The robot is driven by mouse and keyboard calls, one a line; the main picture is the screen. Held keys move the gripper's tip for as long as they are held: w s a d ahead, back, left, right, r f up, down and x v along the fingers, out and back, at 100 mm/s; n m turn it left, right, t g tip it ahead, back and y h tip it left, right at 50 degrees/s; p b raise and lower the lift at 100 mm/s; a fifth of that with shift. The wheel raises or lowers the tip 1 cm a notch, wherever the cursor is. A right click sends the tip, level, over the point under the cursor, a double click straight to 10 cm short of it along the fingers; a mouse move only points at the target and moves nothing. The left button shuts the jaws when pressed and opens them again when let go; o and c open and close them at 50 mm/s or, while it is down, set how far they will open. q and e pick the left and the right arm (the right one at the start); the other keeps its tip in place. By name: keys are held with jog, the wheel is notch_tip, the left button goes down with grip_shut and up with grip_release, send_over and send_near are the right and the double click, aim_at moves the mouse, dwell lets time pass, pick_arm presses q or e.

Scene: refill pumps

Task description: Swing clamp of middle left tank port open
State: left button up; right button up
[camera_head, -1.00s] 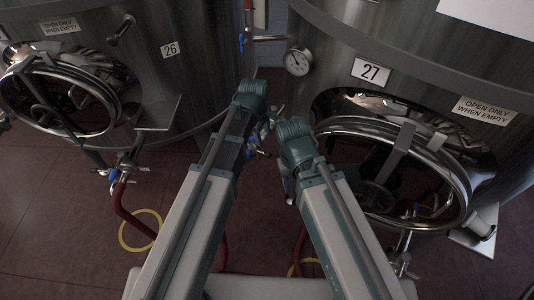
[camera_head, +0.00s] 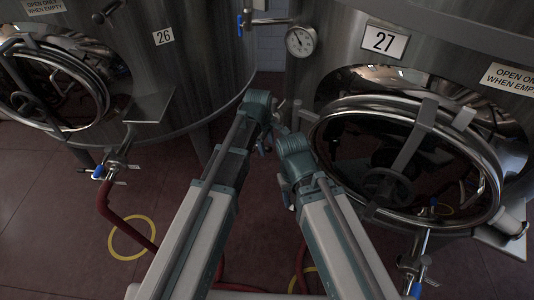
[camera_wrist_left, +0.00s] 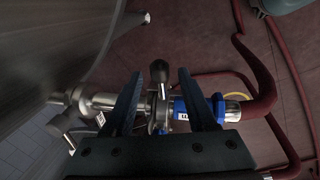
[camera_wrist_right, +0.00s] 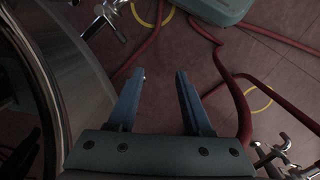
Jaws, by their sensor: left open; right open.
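The tank port (camera_wrist_left: 100,102) shows in the left wrist view as a short steel pipe from the tank wall. A clamp (camera_wrist_left: 161,112) with a dark-knobbed handle (camera_wrist_left: 158,70) joins it to a blue-collared hose coupling (camera_wrist_left: 195,113). My left gripper (camera_wrist_left: 160,75) is open, one finger on each side of the clamp and handle; I cannot tell if they touch. Whether the clamp is latched is unclear. In the head view, my left gripper (camera_head: 279,108) hides most of this port. My right gripper (camera_wrist_right: 161,73) is open and empty above the floor.
Tank 26 (camera_head: 200,75) stands left and tank 27 (camera_head: 330,20) right, each with a round hatch. Another port with a blue fitting (camera_head: 98,172) is below tank 26. Red hoses (camera_wrist_right: 235,90) cross the floor. Other fittings (camera_wrist_right: 280,155) flank my right gripper's view.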

pick_arm(q)
jog(key=shift+w+d+f+b, duration=0.1)
jog(key=shift+f+b, duration=0.25)
jog(key=shift+f, duration=0.4)
grip_shut()
dwell(0.9)
